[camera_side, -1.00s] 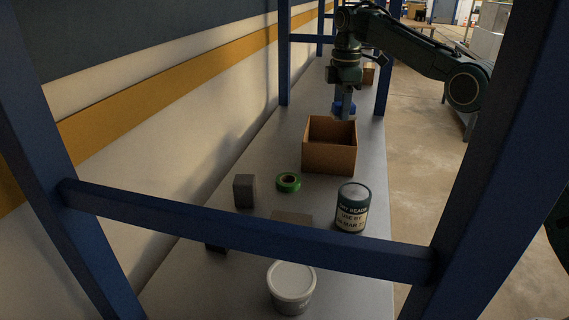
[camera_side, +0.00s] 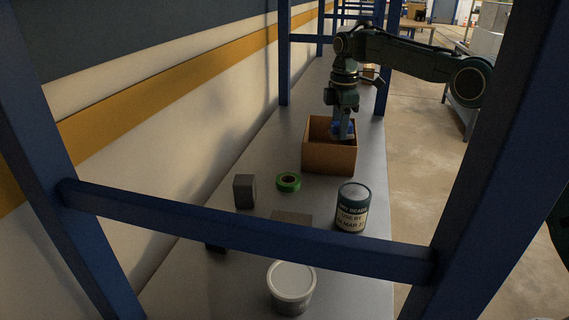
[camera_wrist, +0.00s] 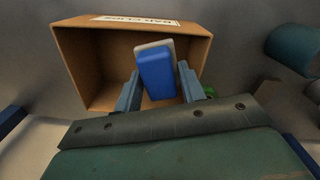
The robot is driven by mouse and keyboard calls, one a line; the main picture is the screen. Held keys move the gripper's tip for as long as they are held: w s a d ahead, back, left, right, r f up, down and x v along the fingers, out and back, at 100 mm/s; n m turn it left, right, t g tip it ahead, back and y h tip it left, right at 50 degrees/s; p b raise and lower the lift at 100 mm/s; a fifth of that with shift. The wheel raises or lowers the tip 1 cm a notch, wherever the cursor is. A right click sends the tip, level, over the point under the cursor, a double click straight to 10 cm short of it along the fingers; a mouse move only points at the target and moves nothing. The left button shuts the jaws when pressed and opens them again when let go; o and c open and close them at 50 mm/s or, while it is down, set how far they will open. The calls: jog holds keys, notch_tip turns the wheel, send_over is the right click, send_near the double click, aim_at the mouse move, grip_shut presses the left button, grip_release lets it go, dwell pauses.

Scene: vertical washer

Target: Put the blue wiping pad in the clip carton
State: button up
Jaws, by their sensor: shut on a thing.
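The clip carton (camera_side: 329,159) is an open brown box standing on the grey shelf. In the wrist view the carton (camera_wrist: 84,62) shows its inside and part of a label on one wall. My gripper (camera_side: 343,134) is lowered at the carton's opening. The blue wiping pad (camera_side: 336,129) is between its fingers, partly hidden by them in the side view. In the wrist view my gripper (camera_wrist: 159,92) is shut on the pad (camera_wrist: 157,74), which is blue with a pale grey layer. The pad shows against the carton's interior; whether it touches the floor I cannot tell.
A green tape roll (camera_side: 288,182), a grey block (camera_side: 244,191), a labelled can (camera_side: 352,208) and a white lidded tub (camera_side: 291,287) stand on the shelf nearer the side camera. Blue rack posts and a crossbar (camera_side: 250,232) frame the shelf.

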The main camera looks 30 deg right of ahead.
jog(key=shift+f, duration=2)
jog(key=shift+f, duration=0.1)
jog(key=shift+f, duration=1.85)
jog(key=shift+f, duration=0.15)
jog(key=o, duration=1)
jog(key=shift+c, duration=0.2)
notch_tip(320, 180, up, 12)
jog(key=shift+f, duration=0.1)
jog(key=shift+r, duration=0.25)
